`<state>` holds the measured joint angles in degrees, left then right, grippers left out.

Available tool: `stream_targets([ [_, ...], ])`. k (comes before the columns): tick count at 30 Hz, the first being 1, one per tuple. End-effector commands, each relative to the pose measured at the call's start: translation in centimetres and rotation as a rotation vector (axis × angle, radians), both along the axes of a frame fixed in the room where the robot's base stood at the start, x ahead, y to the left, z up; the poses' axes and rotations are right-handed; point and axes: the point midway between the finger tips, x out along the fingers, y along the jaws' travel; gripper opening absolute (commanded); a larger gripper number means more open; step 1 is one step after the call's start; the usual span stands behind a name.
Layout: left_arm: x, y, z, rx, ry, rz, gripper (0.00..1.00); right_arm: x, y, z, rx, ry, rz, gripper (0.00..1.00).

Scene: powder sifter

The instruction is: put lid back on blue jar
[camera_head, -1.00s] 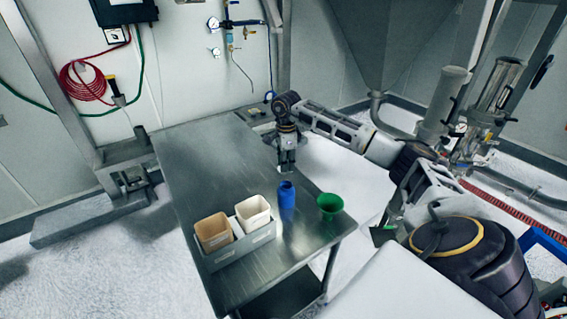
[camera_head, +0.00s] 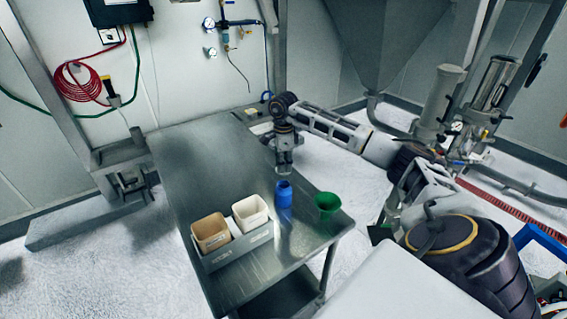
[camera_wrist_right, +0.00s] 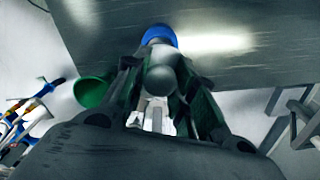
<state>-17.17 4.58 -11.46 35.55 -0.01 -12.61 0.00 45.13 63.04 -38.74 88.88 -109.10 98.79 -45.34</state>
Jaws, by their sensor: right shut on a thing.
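The blue jar (camera_head: 283,197) stands upright on the metal table, left of a green funnel-like cup (camera_head: 327,205). My right gripper (camera_head: 284,171) points down close above the jar's mouth; in the head view a contact cannot be told. In the right wrist view, the gripper (camera_wrist_right: 158,85) is shut on a grey rounded piece, probably the lid (camera_wrist_right: 161,78). The blue jar (camera_wrist_right: 159,35) shows just beyond this piece, partly hidden by it. The green cup (camera_wrist_right: 92,90) is left of the fingers there. My left gripper is not in view.
A grey tray (camera_head: 238,251) left of the jar holds a tan bin (camera_head: 211,232) and a white bin (camera_head: 250,213). The rear of the metal table (camera_head: 205,160) is clear. The table's right edge runs close to the green cup.

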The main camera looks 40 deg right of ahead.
Motion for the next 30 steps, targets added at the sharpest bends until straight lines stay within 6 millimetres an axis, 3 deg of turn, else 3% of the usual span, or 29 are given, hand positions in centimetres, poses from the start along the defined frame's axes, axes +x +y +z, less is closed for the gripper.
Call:
stream_targets([
  [30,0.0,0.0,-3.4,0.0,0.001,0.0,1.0,0.0,0.0,-5.7,0.0,0.0,0.0,0.12],
])
